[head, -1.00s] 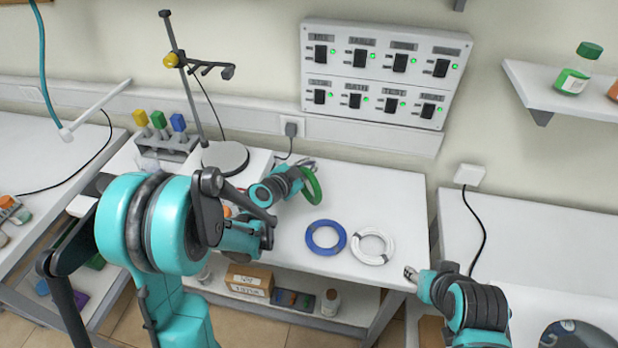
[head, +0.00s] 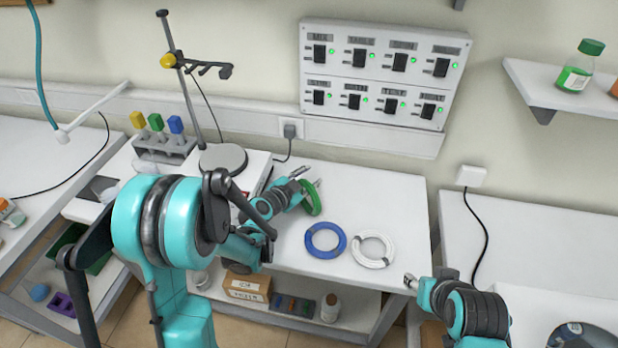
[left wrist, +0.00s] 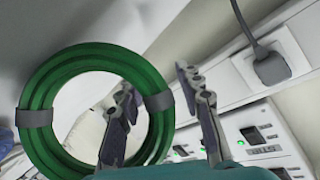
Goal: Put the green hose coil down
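The green hose coil (head: 312,204) stands tilted at the white table, in front of my left gripper (head: 309,177). In the left wrist view the green coil (left wrist: 38,88) fills the left side, with grey bands around it. My left gripper (left wrist: 162,108) is open. One finger shows across the coil's opening and the other is apart, to the right of the ring. The coil's near side lies between them without both fingers pressing on it. Whether its lower edge touches the table is hard to tell. My right gripper (head: 411,282) is by the table's right front corner; its fingers are too small to read.
A blue coil (head: 312,247) and a white coil (head: 388,250) lie flat on the white table (head: 380,190). A stand with a round plate (head: 222,159) is behind my left arm. A switch panel (head: 385,72) hangs on the wall. The table's back right is clear.

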